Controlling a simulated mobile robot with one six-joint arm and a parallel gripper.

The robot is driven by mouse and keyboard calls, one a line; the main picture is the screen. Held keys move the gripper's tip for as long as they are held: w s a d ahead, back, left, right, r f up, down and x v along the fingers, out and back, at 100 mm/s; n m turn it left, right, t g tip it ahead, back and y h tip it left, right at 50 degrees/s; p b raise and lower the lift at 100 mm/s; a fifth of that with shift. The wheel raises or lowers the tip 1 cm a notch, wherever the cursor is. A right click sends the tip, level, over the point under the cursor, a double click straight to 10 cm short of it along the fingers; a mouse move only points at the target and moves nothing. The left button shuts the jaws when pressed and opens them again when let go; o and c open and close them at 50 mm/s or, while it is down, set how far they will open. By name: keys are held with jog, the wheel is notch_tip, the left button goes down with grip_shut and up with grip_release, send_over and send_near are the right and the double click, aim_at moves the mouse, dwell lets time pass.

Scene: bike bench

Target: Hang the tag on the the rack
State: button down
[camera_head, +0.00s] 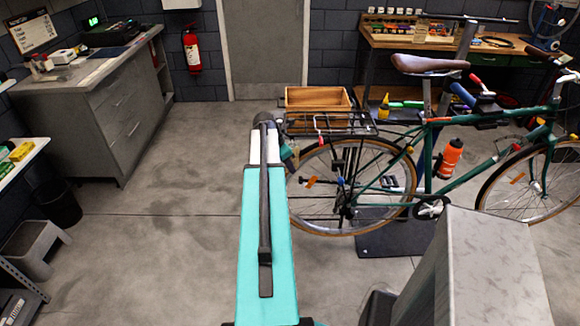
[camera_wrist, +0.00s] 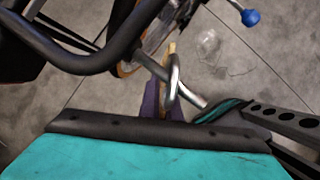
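My gripper's end is mostly hidden behind my teal arm in the head view. A dark and teal part of it shows beside the bike's rear wheel. In the wrist view a silver loop (camera_wrist: 175,78) and a purple piece (camera_wrist: 151,101) with a tan tip show just beyond my teal housing. I cannot tell which of these is the tag or whether fingers are shut on it. A silver rod (camera_wrist: 188,96) crosses at the loop; I cannot tell if the loop goes around it. The black rear rack (camera_head: 345,128) sits over the rear wheel; its black tube (camera_wrist: 100,60) appears close in the wrist view.
A wooden crate (camera_head: 317,98) rests at the rack. The green bike (camera_head: 478,165) stands at right on a stand. A workbench (camera_head: 100,95) lies left.

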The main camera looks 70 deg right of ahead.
dwell(0.3)
jog(key=c, duration=1.9)
grip_release()
jog(key=shift+r, duration=0.1)
jog(key=shift+b+v, duration=1.55)
jog(key=shift+v, duration=5.3)
